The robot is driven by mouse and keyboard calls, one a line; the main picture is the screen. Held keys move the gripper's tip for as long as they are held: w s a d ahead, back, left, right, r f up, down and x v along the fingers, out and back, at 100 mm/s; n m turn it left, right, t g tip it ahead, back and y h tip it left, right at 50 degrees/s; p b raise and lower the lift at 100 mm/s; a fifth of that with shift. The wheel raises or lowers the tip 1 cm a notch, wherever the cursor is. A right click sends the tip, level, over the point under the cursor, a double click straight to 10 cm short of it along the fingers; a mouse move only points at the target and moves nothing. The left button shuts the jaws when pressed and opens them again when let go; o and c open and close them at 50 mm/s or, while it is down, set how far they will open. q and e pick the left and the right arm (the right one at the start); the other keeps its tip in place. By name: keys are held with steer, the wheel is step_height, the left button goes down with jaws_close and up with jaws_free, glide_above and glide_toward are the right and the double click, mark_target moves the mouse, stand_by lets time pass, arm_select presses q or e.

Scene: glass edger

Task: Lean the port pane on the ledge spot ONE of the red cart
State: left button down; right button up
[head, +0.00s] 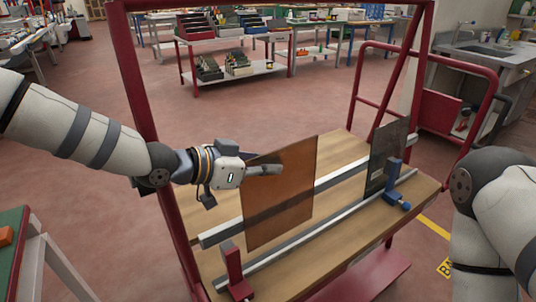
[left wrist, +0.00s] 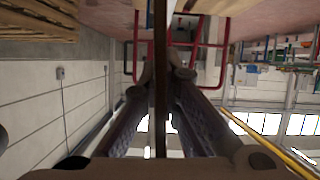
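An amber-brown see-through pane (head: 282,190) stands nearly upright over the wooden deck of the red cart (head: 330,265), between a thick pale bar and a thin front rail. I cannot tell whether its lower edge touches the deck. My left gripper (head: 264,170) is at the pane's left edge, at upper-middle height. In the left wrist view, the pane (left wrist: 160,60) shows edge-on as a thin strip between the two fingers (left wrist: 161,78), which are closed on it. My right arm shows at the right of the head view; its gripper is out of frame.
A dark grey pane (head: 386,158) stands at the right of the deck, beside a blue clamp (head: 397,185). A red clamp (head: 235,270) sits at the rail's near end. The cart's red frame post (head: 140,75) rises beside my left arm. Deck between the panes is free.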

mark_target(269, 195)
arm_select(q)
steer(key=shift+s+d+f, duration=0.1)
steer(key=shift+f, duration=2.15)
steer(key=shift+f+b, duration=0.35)
steer(key=shift+f, duration=0.2)
steer(key=c, duration=1.7)
jaws_free()
steer(key=shift+s, duration=0.1)
steer(key=shift+f, duration=0.15)
